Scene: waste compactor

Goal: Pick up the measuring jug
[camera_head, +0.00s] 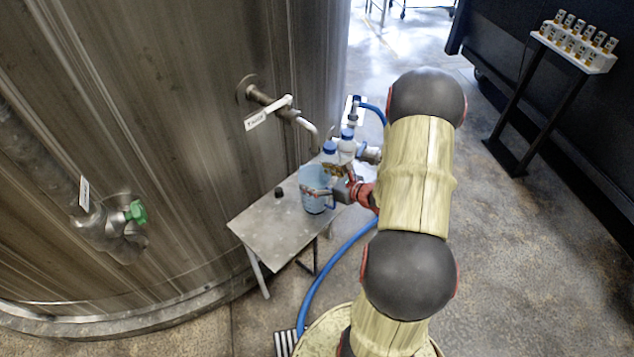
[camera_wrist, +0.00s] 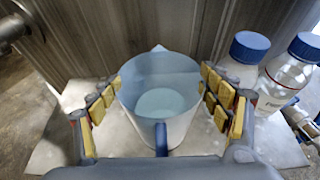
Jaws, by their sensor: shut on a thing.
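The measuring jug (camera_head: 314,192) is translucent blue and upright, at the right part of a small grey metal table in the head view. In the wrist view the jug (camera_wrist: 160,95) is seen from above between my two fingers, its blue handle (camera_wrist: 161,138) toward my palm. My gripper (camera_wrist: 164,92) is shut on the jug, with yellow pads along both sides. In the head view my gripper (camera_head: 333,190) reaches it from the right. I cannot tell whether the jug's base touches the table.
Two blue-capped bottles (camera_head: 347,146) (camera_head: 329,152) stand behind the jug. A small dark object (camera_head: 279,192) lies on the table (camera_head: 262,226). A tank tap (camera_head: 308,128) with a label hangs above. A blue hose (camera_head: 316,281) runs beside the table. A rack of small bottles (camera_head: 577,47) stands far right.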

